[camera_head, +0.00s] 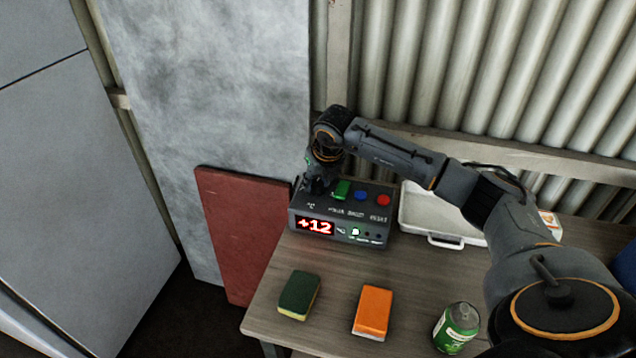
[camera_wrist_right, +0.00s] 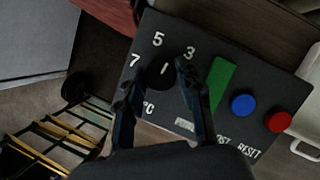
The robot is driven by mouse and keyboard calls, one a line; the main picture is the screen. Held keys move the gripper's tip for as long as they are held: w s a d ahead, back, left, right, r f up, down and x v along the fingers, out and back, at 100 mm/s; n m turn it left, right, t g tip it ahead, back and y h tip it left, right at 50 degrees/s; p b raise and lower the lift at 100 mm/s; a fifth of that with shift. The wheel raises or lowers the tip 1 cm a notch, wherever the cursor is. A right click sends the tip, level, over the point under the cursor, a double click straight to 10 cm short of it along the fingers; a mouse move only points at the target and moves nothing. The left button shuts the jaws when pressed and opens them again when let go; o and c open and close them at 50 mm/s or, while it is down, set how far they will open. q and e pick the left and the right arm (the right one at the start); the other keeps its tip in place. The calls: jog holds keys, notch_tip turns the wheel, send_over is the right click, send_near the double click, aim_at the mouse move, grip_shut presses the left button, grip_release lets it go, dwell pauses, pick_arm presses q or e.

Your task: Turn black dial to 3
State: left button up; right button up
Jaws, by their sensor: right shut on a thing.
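The black dial (camera_wrist_right: 163,72) is on the top face of a dark control box (camera_head: 345,207). In the right wrist view the numbers 7, 5 and 3 are printed around it. Its short white mark points up, between the 5 and the 3. My right gripper (camera_head: 318,186) reaches down over the box's left end. In the wrist view its two fingers (camera_wrist_right: 156,80) are shut on the dial from either side. In the head view the gripper hides the dial. My left gripper is not in view.
Beside the dial are a green switch (camera_head: 342,190), a blue button (camera_head: 361,195) and a red button (camera_head: 383,200). A white tray (camera_head: 446,238) stands right of the box. A green sponge (camera_head: 298,295), an orange block (camera_head: 373,311) and a green can (camera_head: 457,327) are in front.

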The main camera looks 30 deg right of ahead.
jog(key=shift+a+m+g+h+b, duration=0.15)
jog(key=shift+m+h+b, duration=0.3)
jog(key=shift+m, duration=0.65)
jog(key=shift+d+m+g+h+b, duration=0.1)
jog(key=shift+m+g+h+b, duration=0.25)
jog(key=shift+m, duration=0.75)
jog(key=o, duration=1.2)
jog(key=shift+c, duration=0.2)
jog(key=shift+r, duration=0.1)
jog(key=v, duration=1.2)
jog(key=shift+a, duration=0.15)
